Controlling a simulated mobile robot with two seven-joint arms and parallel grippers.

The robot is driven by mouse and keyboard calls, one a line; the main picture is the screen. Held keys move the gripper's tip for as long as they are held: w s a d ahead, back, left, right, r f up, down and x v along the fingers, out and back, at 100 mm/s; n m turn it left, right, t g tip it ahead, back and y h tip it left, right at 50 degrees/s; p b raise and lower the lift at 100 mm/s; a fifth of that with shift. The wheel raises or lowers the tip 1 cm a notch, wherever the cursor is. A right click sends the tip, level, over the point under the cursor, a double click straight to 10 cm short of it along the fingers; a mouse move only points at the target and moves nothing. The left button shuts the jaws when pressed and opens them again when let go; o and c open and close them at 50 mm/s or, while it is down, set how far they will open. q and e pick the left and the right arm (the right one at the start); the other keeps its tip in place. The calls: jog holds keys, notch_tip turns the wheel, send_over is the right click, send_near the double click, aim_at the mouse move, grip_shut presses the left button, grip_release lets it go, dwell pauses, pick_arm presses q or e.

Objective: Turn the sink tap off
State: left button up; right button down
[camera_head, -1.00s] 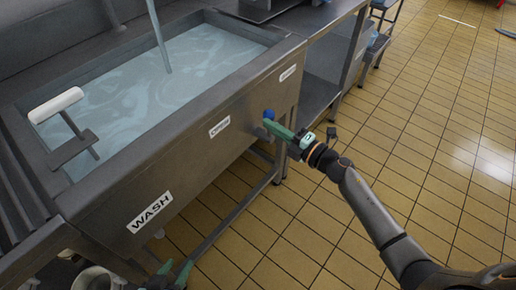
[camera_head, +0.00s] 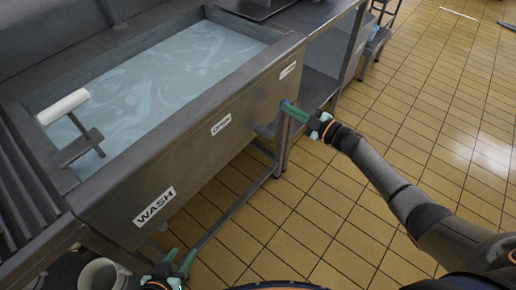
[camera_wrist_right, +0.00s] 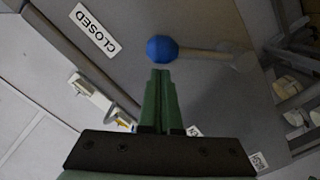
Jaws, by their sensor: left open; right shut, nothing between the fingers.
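The steel sink (camera_head: 200,134) is full of water, and no stream falls into it. The blue knob (camera_head: 284,103) of the tap lever is on the sink's front, near the right corner, below the CLOSED label (camera_head: 288,70). The OPEN label (camera_head: 221,124) is further left. In the right wrist view the knob (camera_wrist_right: 162,48) sits just past my fingertips, and its pale lever (camera_wrist_right: 205,57) runs right. My right gripper (camera_head: 292,109) is shut and empty at the knob; contact cannot be told. My left gripper (camera_head: 180,262) is open, low in front of the sink, away from the knob.
A white roller-like handle (camera_head: 62,106) on a grey bracket is at the sink's left end. A WASH label (camera_head: 154,205) is on the front. A white bucket (camera_head: 98,275) stands low at left. Open tiled floor (camera_head: 430,130) lies to the right.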

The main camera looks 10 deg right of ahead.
pick_arm(q)
jog(key=shift+w+r, duration=0.15)
jog(key=shift+r, duration=0.05)
pick_arm(e)
jog(key=shift+w+d+f+m, duration=0.15)
jog(key=shift+d+m, duration=0.05)
jog(key=shift+m, duration=0.1)
dwell(0.3)
